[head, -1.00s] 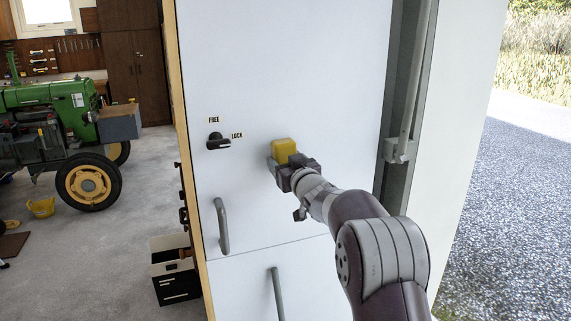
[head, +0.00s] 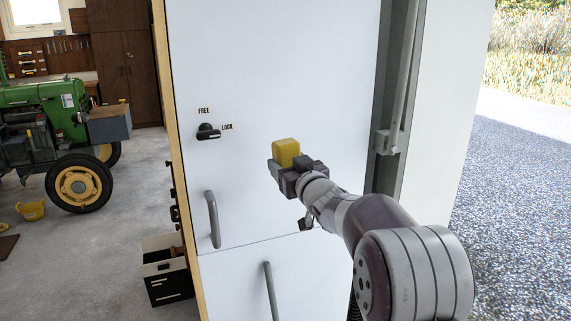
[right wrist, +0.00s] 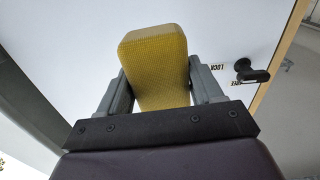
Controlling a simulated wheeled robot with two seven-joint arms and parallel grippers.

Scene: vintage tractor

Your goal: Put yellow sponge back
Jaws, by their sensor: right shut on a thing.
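The yellow sponge (head: 286,152) is a small block held in my right gripper (head: 284,168), in front of a large white door. In the right wrist view the sponge (right wrist: 155,65) stands between the two grey fingers of the right gripper (right wrist: 158,92), which are shut on its sides. The sponge's far end sticks out beyond the fingertips. My left gripper is not in view.
The white door (head: 290,70) has a black lock handle (head: 208,132) and a grey pull handle (head: 212,220). Gravel lies right.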

